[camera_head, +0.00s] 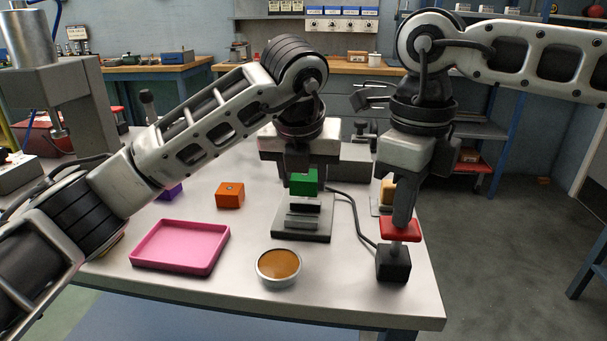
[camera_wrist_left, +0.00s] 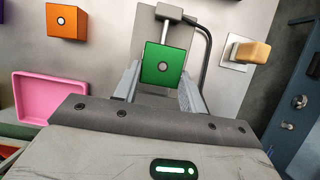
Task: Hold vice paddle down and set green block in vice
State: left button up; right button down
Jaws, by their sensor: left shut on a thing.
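My left gripper (camera_head: 303,180) is shut on the green block (camera_head: 304,183) and holds it above the grey vice (camera_head: 302,222). In the left wrist view the green block (camera_wrist_left: 164,65) sits between the two fingers. The block hides part of the vice; I cannot tell whether it touches the jaws. The red vice paddle (camera_head: 400,231) sits on a black box (camera_head: 393,264) at the table's right front. My right gripper (camera_head: 402,218) points down with its tip on the paddle, apparently touching it. It looks shut, with nothing held.
A pink tray (camera_head: 181,247) and a round tin with brown contents (camera_head: 278,265) stand at the front. Orange (camera_head: 230,195) and purple (camera_head: 170,191) blocks lie to the left. A yellow block (camera_wrist_left: 252,52) sits on a pale plate. A black cable (camera_head: 356,222) runs between vice and paddle box.

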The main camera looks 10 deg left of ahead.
aim_at(400, 230)
jog(key=shift+f, duration=0.45)
jog(key=shift+s+f, duration=0.1)
jog(key=shift+f, duration=1.35)
pick_arm(q)
jog(key=shift+f, duration=0.75)
jog(key=shift+f, duration=0.35)
